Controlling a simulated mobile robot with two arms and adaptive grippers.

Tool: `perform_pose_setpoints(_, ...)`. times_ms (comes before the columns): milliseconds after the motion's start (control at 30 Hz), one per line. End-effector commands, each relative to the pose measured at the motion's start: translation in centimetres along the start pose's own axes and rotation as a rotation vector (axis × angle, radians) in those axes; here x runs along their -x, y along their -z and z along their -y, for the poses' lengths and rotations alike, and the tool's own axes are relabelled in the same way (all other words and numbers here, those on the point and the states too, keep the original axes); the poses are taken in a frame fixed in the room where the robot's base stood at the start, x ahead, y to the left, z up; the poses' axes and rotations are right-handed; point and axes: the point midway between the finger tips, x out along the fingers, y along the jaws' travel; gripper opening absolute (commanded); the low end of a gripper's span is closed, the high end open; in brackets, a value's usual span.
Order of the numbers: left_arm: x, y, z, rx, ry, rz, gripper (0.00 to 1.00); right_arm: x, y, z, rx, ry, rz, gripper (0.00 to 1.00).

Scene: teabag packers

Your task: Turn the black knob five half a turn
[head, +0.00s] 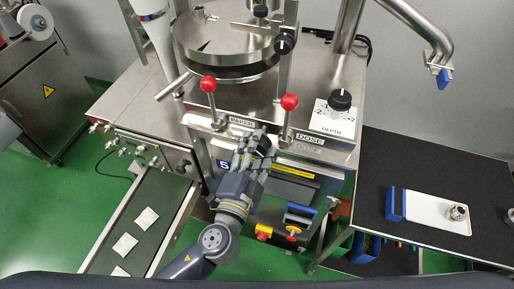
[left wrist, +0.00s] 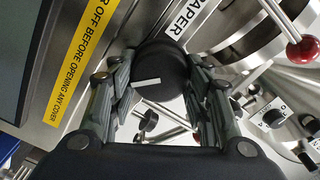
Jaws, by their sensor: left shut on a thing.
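The black knob (left wrist: 160,70) is round, with a white pointer line on its face, and sits on the steel panel beside the PAPER label. My left gripper (left wrist: 158,95) has its fingers on both sides of the knob, shut on it. In the head view my left gripper (head: 254,148) reaches the machine's front, just below the PAPER label (head: 242,121) and by a blue "5" plate (head: 224,165). There the fingers largely hide the knob. My right gripper is not in view.
Two red-ball levers (head: 208,84) (head: 289,102) rise close above my left gripper. A DEPTH dial (head: 340,99) is to the right. A conveyor with teabags (head: 125,244) runs at lower left. A dark side table (head: 400,165) holds a white tray (head: 428,210).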

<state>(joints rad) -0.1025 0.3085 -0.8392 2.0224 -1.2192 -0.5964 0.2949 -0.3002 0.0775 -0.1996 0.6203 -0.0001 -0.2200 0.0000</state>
Motion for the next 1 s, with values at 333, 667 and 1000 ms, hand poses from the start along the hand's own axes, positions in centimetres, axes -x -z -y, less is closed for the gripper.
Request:
perform_pose_setpoints(333, 0.0, 0.0, -0.2, -0.329, -0.002, 0.001, 0.21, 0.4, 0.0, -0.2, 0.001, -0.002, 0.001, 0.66)
perform_pose_setpoints(667, 0.0, -0.1, -0.3, -0.610, -0.001, 0.001, 0.21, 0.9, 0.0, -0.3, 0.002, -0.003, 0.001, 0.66)
perform_pose_setpoints(1000, 0.0, -0.1, -0.4, -0.781, -0.001, 0.000, 0.21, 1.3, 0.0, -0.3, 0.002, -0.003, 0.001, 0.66)
